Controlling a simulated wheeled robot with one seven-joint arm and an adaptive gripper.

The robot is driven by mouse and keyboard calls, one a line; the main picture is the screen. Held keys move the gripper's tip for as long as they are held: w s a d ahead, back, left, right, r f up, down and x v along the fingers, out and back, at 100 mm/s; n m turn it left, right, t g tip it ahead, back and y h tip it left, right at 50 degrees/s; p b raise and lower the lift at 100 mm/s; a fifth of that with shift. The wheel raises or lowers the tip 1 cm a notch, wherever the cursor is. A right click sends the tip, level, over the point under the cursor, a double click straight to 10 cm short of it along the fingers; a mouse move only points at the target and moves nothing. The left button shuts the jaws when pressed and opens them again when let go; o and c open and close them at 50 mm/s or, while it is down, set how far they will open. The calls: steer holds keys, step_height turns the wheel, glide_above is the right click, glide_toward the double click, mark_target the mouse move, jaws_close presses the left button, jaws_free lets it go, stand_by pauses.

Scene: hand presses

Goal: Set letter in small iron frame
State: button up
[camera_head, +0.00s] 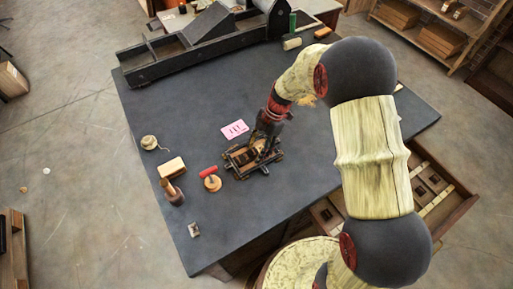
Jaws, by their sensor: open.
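The small iron frame (239,168) lies on the dark tabletop near its middle, a black frame with projecting corners and brown pieces inside. My gripper (262,151) is open, pointing down at the frame's right part, its dark fingers overlapping it in the picture. I cannot tell whether the fingers touch it. They hide part of its inside, and no letter can be made out there. A small grey block (193,229) with a darker mark lies near the table's front left corner; whether it is a letter is too small to tell.
A pink card (235,129) lies just behind the frame. A red-handled tool (211,179), dark wooden-handled tool (172,191), tan block (172,167) and string ball (149,142) stand left. A long black press (190,45) fills the back. An open drawer (436,202) juts out at right.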

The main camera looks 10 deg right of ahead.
steer(key=shift+d+f, duration=0.1)
stand_by(0.3)
steer(key=shift+r+p, duration=0.85)
steer(key=shift+p, duration=0.15)
steer(key=v, duration=1.2)
steer(key=s+d+r+m+t+h, duration=0.1)
steer(key=s+r+m+t, duration=0.1)
steer(key=s+r+m, duration=0.4)
steer(key=s+d+r+m+t+h, duration=0.15)
steer(key=s+r+m, duration=0.25)
steer(key=r, duration=0.5)
steer(key=s+d+r+m+t, duration=0.2)
steer(key=s+m, duration=0.4)
steer(key=s, duration=0.1)
steer(key=s+d+r+m+t+h, duration=0.1)
steer(key=s+d+r+m, duration=0.1)
steer(key=s+m, duration=0.4)
steer(key=shift+s+r+m+t+p, duration=0.35)
steer(key=shift+s+r, duration=0.45)
steer(key=shift+s, duration=0.15)
steer(key=shift+f+h, duration=0.1)
steer(key=shift+h, duration=0.15)
